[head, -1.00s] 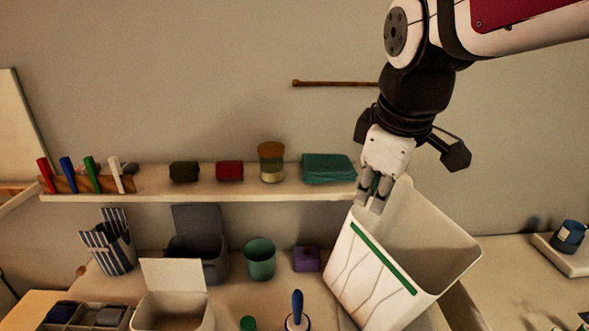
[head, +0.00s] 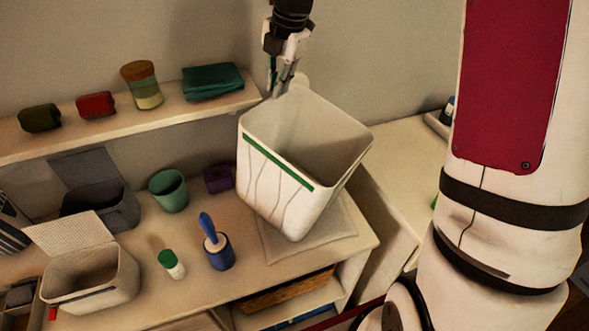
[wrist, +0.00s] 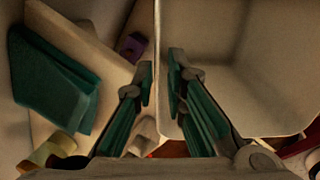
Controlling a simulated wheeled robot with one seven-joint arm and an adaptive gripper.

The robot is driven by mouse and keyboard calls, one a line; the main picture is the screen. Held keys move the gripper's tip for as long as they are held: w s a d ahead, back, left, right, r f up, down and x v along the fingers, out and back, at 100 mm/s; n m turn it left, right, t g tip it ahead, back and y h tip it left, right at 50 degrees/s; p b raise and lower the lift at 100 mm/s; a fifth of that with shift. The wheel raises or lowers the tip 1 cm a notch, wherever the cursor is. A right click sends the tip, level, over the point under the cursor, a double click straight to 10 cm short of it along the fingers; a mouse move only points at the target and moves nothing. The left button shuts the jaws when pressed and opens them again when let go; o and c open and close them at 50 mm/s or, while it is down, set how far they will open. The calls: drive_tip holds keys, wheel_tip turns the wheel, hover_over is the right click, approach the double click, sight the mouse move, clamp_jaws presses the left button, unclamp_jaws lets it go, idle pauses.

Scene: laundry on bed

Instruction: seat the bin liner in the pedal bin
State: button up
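A large white tapered container (head: 275,195) with a green stripe and crease-like lines stands over a pale mat at the worktop's right end. I cannot tell whether it is the liner, the bin or both. My gripper (head: 278,90) is at its back-left rim, pointing down. In the wrist view, the container's rim (wrist: 158,35) runs between my fingertips (wrist: 160,75), which are partly closed but apart, with a narrow gap beside the rim. A grey bin (head: 105,205) and a cream bin (head: 95,280), both with raised lids, stand at left.
The shelf (head: 190,112) holds a jar (head: 142,85) and a folded teal cloth (head: 213,80) near my gripper. A green cup (head: 168,190), a purple block (head: 218,178), a green-capped bottle (head: 172,264) and a blue-handled brush (head: 215,242) stand left of the container.

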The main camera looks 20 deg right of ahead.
sight(270, 114)
drive_tip(key=p+x, duration=0.1)
drive_tip(key=x, duration=0.9)
drive_tip(key=shift+a, duration=0.15)
clamp_jaws()
drive_tip(key=shift+r, duration=0.15)
